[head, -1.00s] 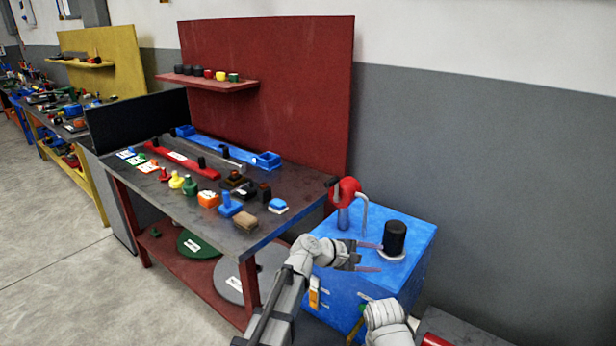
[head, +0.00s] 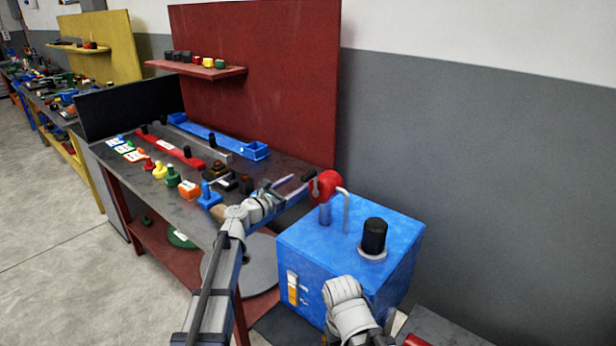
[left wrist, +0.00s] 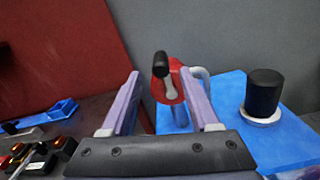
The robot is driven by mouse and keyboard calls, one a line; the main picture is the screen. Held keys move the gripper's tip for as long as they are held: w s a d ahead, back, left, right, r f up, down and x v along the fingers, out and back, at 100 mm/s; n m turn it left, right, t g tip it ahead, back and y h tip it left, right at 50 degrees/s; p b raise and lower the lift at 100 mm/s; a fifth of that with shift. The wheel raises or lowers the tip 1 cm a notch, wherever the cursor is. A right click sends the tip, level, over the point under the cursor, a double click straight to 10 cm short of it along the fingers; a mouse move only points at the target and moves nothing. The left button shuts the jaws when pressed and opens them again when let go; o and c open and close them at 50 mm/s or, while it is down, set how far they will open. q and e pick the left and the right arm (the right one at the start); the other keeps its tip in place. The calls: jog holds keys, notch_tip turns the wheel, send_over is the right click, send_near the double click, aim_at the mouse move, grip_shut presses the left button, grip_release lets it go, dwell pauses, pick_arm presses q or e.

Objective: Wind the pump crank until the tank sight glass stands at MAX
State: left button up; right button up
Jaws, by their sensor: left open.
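The blue tank (head: 330,245) carries a red pump head (head: 327,184) on a post, with a bent grey pipe beside it. The crank's black handle (head: 309,175) sticks out on the left of the head; it also shows in the left wrist view (left wrist: 160,64) with its grey arm (left wrist: 170,93). My left gripper (head: 305,184) is open beside the handle. In the left wrist view the handle appears between my left fingertips (left wrist: 160,72), not visibly gripped. The sight glass (head: 292,288) on the tank front is pale above and orange below; its marks are too small to read. My right gripper is out of view.
A black cap (head: 374,235) stands on the tank top. The workbench (head: 175,200), left of the tank, holds several coloured parts and has a red back panel (head: 255,100). My right forearm is in front of the tank. The grey wall is behind.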

aim_at(309, 176)
pick_arm(q)
jog(key=x, duration=0.7)
jog(key=shift+s, duration=0.1)
grip_shut()
dwell(0.3)
dwell(0.9)
